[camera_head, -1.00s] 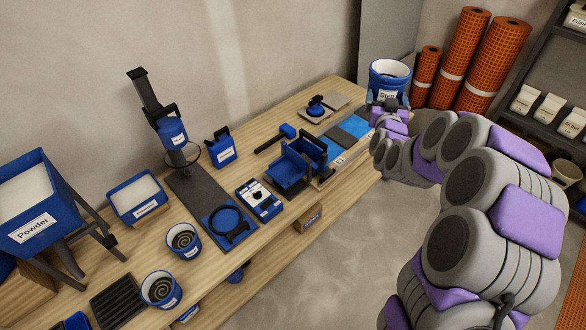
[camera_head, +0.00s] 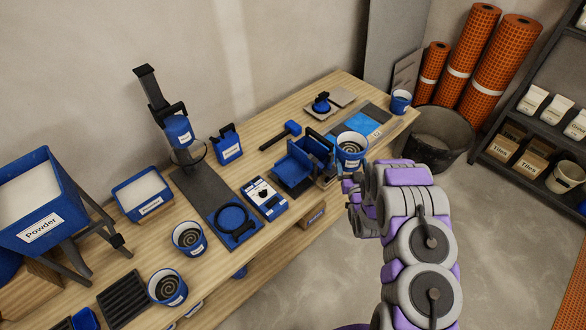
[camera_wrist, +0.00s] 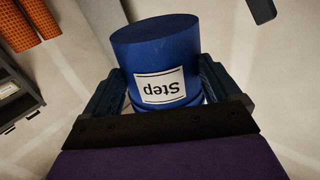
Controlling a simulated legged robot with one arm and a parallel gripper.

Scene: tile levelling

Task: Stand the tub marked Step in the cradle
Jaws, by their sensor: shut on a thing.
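The blue tub marked Step (camera_wrist: 165,65) is between the two fingers of my gripper (camera_wrist: 160,88) in the wrist view. Its label reads upside down there. In the head view the held tub (camera_head: 351,158) is roughly upright with its open top showing, over the bench's front side. My gripper (camera_head: 352,175) is just below it there, mostly hidden by my arm. A blue and black holder (camera_head: 292,168), which looks like the cradle, stands on the bench close to the left of the tub. I cannot tell whether they touch.
Another small tub (camera_head: 400,101) stands at the far end. A dark bin (camera_head: 440,135) is on the floor beyond.

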